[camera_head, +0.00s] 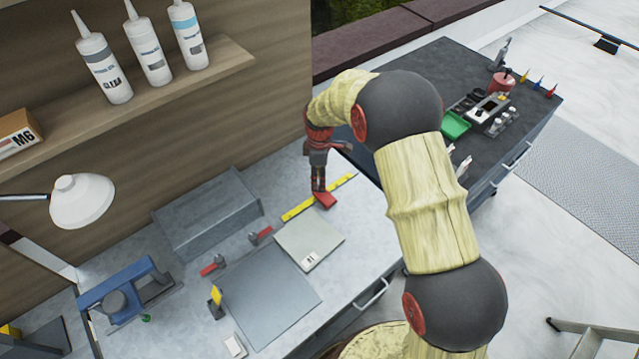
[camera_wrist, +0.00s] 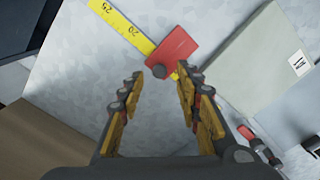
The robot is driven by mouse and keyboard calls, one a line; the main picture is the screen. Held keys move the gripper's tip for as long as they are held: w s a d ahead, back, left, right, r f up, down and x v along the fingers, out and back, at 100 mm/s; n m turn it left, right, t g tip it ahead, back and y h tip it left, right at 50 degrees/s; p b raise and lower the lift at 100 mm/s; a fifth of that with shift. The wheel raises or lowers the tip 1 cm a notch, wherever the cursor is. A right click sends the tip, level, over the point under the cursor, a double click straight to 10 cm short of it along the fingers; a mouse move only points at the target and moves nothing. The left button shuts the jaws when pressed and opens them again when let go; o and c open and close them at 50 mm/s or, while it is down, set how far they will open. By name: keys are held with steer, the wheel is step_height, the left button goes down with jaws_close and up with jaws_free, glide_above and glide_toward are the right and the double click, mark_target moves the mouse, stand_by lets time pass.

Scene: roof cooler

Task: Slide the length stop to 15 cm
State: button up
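The length stop (camera_head: 326,201) is a red block on a yellow ruler (camera_head: 299,210) lying on the grey bench. In the wrist view the red stop (camera_wrist: 179,50) has a dark round knob (camera_wrist: 158,71) at its lower left. The yellow scale (camera_wrist: 122,28) shows 25 and 20 to the upper left of the stop. The marks under the stop are hidden, so its exact reading cannot be told. My gripper (camera_wrist: 158,77) is open, its fingertips on either side of the knob in the picture. In the head view my gripper (camera_head: 318,186) is just above the stop; contact cannot be told.
A grey box (camera_head: 208,212) stands against the wall. Red-handled clamps (camera_head: 259,236) and a blue tool (camera_head: 122,287) are to the left. A dark cabinet (camera_head: 400,75) adjoins at right.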

mark_target(324, 195)
steer(key=shift+f, duration=1.3)
steer(key=shift+c, duration=0.9)
jaws_close()
